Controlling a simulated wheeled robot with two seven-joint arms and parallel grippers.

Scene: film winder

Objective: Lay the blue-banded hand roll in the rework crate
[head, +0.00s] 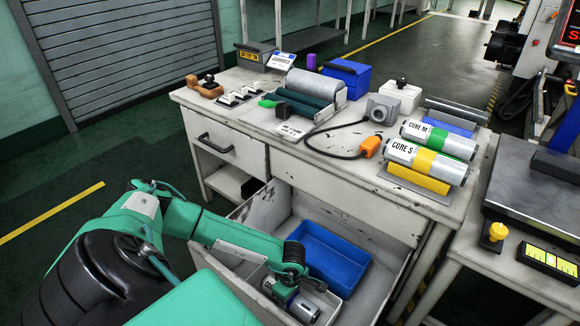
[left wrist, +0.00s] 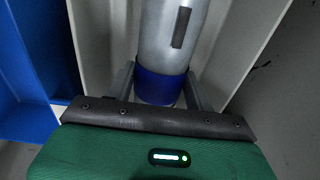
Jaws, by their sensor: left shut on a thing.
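The blue-banded hand roll (head: 303,308) is a silver cylinder at the bottom centre of the head view. It also shows in the left wrist view (left wrist: 170,35), with its blue band (left wrist: 160,87) close to the palm. My left gripper (head: 286,284) is shut on the roll around the band end, one finger on each side. The roll is within or just above a narrow white tray (head: 331,302) in the open drawer; I cannot tell if it touches the floor. A blue crate (head: 335,262) lies beside it. No readable label shows which is the rework crate. My right gripper is not in view.
The open drawer (head: 262,208) hangs below a worn white bench (head: 335,190). On the bench are CORE M (head: 438,140) and CORE S (head: 425,160) rolls, an orange-ended cable (head: 368,147) and a blue bin (head: 346,75). A side table (head: 530,285) stands at right.

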